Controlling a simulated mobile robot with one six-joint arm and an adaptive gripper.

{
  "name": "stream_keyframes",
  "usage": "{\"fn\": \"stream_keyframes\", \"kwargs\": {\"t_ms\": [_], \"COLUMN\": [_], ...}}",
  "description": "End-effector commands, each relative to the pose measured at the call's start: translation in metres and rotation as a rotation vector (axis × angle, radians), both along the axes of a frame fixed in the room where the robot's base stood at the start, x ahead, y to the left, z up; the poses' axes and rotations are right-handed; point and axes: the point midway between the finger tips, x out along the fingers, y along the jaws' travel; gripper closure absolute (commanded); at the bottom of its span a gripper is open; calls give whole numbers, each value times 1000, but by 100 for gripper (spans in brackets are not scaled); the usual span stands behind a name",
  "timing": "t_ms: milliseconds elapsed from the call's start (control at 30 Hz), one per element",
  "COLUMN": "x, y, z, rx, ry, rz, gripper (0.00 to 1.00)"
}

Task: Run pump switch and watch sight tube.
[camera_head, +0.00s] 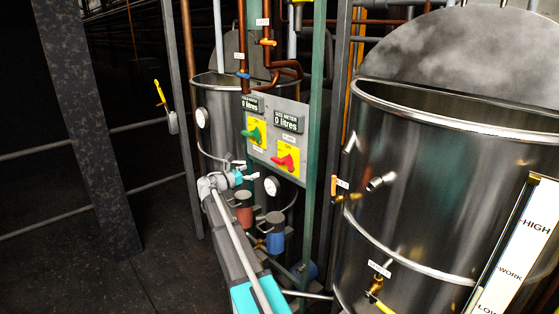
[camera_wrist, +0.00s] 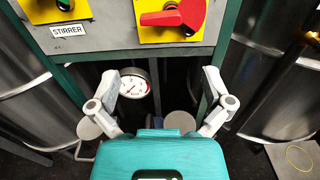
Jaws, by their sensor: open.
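A grey control panel (camera_head: 275,125) holds a green rotary switch (camera_head: 253,134) and a red rotary switch (camera_head: 287,162), each on a yellow plate. In the wrist view the red switch (camera_wrist: 182,17) is large at the top; the label under the green one reads STIRRER. No readable label names the pump switch. A white scale marked HIGH, WORK and LOW (camera_head: 512,262) stands on the right tank; I cannot make out a liquid level beside it. My gripper (camera_head: 248,172) is open and empty, just below the panel. In the wrist view its fingers (camera_wrist: 160,82) are spread below the red switch.
The large steel tank (camera_head: 420,170) fills the right. A smaller tank (camera_head: 215,95) stands behind the panel. Green posts (camera_head: 316,110) frame the panel. A round gauge (camera_wrist: 134,83) sits behind my fingers. Two displays (camera_head: 288,122) read 0 litres. The dark floor (camera_head: 90,270) at left is clear.

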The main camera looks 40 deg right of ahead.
Motion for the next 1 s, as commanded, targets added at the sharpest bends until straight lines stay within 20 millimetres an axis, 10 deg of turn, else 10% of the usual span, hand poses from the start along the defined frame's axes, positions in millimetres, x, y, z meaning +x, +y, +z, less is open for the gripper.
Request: {"fn": "stream_keyframes", "kwargs": {"t_ms": [567,1000], "x": [1,7], "y": [-9,-66], "z": [0,0], "rx": [1,1], "ry": [-1,-2], "rz": [1,0], "gripper": [0,0]}}
